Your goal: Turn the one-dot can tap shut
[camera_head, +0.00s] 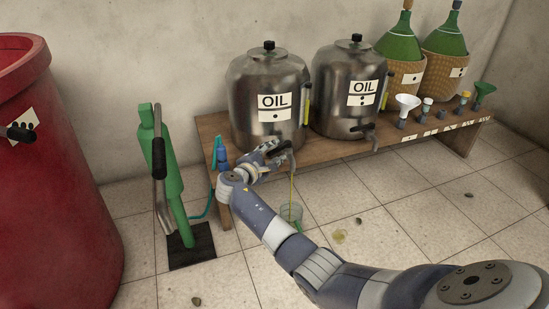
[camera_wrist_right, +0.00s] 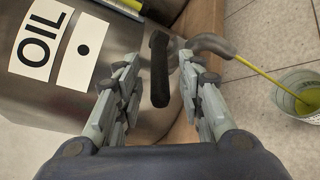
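The one-dot can (camera_head: 262,75) is a steel OIL can on the left of the wooden bench; its label (camera_wrist_right: 85,48) shows in the wrist view. Its tap has a black lever (camera_wrist_right: 158,68) and a grey curved spout (camera_wrist_right: 210,43). A thin yellow-green stream (camera_wrist_right: 262,76) runs from the spout into a clear vessel (camera_head: 291,213), which also shows in the wrist view (camera_wrist_right: 300,92). My right gripper (camera_head: 274,152) is at the tap. Its fingers (camera_wrist_right: 162,88) are open on both sides of the lever, with gaps visible. My left gripper is not in view.
A two-dot OIL can (camera_head: 343,80) stands to the right on the bench (camera_head: 330,153), with funnels, small taps and green demijohns (camera_head: 400,45) beyond. A green post (camera_head: 172,170) and a red barrel (camera_head: 50,190) stand left. Oil spots (camera_head: 340,236) mark the tiled floor.

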